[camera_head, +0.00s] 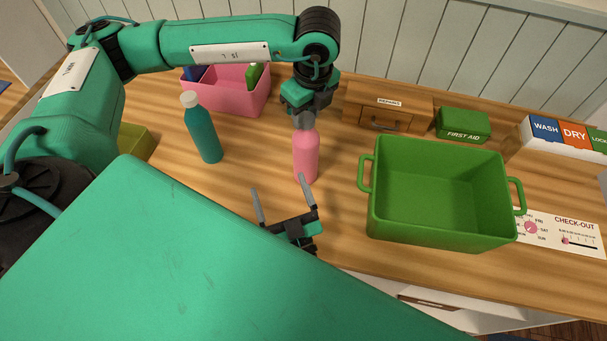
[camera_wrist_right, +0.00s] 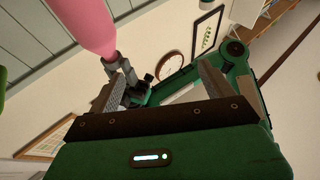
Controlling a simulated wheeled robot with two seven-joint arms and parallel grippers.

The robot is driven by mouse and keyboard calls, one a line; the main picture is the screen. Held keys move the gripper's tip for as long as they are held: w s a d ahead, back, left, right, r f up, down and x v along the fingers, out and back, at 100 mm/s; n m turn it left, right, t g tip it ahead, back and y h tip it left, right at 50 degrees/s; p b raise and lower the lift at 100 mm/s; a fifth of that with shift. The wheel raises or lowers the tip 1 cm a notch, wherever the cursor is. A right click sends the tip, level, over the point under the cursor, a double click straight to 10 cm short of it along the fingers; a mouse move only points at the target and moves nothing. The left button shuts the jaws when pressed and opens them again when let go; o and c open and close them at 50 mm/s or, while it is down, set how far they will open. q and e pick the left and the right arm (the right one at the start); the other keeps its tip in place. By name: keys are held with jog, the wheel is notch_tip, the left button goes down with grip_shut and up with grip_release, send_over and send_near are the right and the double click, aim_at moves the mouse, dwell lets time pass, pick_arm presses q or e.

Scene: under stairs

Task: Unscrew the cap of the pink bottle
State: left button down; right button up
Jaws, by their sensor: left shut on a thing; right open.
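The pink bottle (camera_head: 306,155) stands upright on the wooden counter in the head view. My left gripper (camera_head: 304,120) comes down over its top and is shut on the cap, which its fingers hide. My right gripper (camera_head: 284,204) is open and empty, just in front of the bottle and apart from it, with its fingers pointing towards it. In the right wrist view the pink bottle (camera_wrist_right: 82,22) shows at the upper left, beyond the open fingers of my right gripper (camera_wrist_right: 165,90), with the left gripper (camera_wrist_right: 118,68) at its top end.
A teal bottle (camera_head: 202,132) with a pale cap stands to the left. A green crate (camera_head: 440,235) stands close on the right. A pink bin (camera_head: 240,100), a wooden drawer box (camera_head: 400,105) and a first aid box (camera_head: 463,125) stand behind. A check-out board (camera_head: 575,240) lies at right.

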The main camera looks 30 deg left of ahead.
aim_at(306, 142)
jog(key=w+a+f+m+h, duration=0.1)
jog(key=w+h, duration=0.2)
jog(key=w, duration=0.2)
jog(key=w+a+f+m+t+h, duration=0.1)
jog(key=w+m+h, duration=0.1)
jog(key=w, duration=0.4)
jog(key=w+a+f+m+h, duration=0.1)
jog(key=w+m+h, duration=0.1)
jog(key=w+h, duration=0.2)
jog(key=shift+w+a+t, duration=0.1)
jog(key=shift+w+t, duration=0.2)
jog(key=shift+w, duration=0.65)
jog(key=shift+c, duration=0.2)
jog(key=c, duration=1.7)
jog(key=shift+c, duration=0.2)
jog(key=shift+s+f, duration=0.1)
jog(key=shift+f, duration=0.1)
